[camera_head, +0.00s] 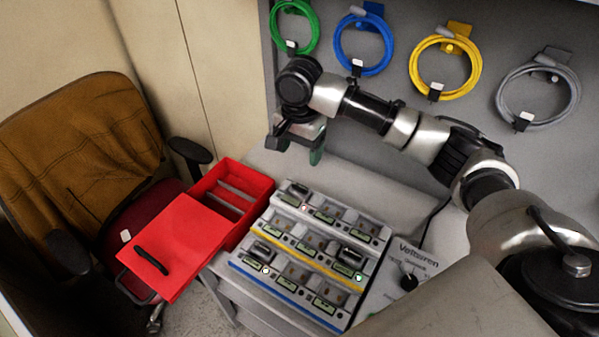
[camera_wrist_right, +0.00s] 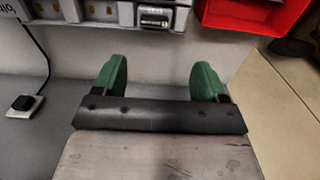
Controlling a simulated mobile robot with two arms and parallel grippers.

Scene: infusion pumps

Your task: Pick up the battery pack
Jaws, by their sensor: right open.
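A grey three-tier charging rack (camera_head: 375,228) stands on the counter, with blue and yellow stripes along its tiers. Dark battery packs sit in some of its slots: one at the back left (camera_head: 296,190), one at the front left (camera_head: 263,249) and one at the right (camera_head: 351,257). Other slots look empty. My right gripper (camera_head: 296,150) is above the counter behind the rack, open and empty. In the right wrist view its green fingertips (camera_wrist_right: 160,72) are wide apart, pointing toward the rack's edge, where one battery pack (camera_wrist_right: 154,18) shows. My left gripper is out of view.
A red box (camera_head: 258,187) with compartments and a red lid (camera_head: 185,243) is left of the rack. A brown chair (camera_head: 80,130) stands further left. Coiled cables (camera_head: 445,65) hang on the back wall. A labelled panel with a black plug (camera_head: 409,281) is at right.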

